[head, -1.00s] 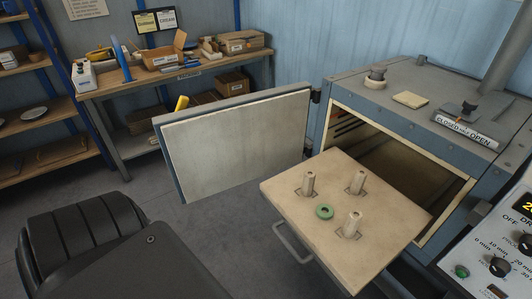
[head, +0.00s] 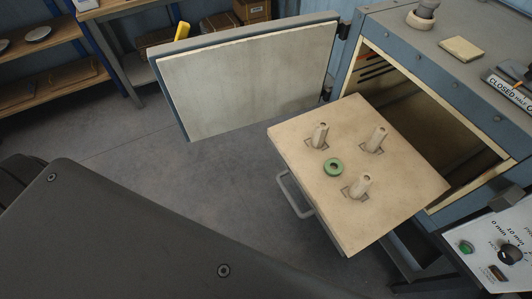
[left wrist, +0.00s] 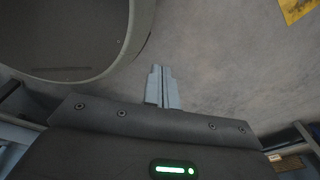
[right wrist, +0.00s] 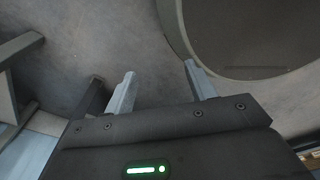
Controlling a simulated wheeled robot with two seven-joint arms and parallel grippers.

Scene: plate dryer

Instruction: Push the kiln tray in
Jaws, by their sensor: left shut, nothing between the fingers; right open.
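The kiln tray (head: 300,165) is a pale square slab that sticks out of the kiln (head: 405,75). The kiln door (head: 250,80) stands swung open to the left. My left gripper (left wrist: 160,72) is shut and empty over bare floor in the left wrist view. My right gripper (right wrist: 158,70) is open and empty, its fingers apart over the floor in the right wrist view. Neither gripper shows in the head view.
A control panel (head: 495,240) with a knob and a green button is at the lower right. A shelf (head: 60,85) and a workbench (head: 100,12) stand at the back left. The floor (head: 200,180) left of the tray is clear.

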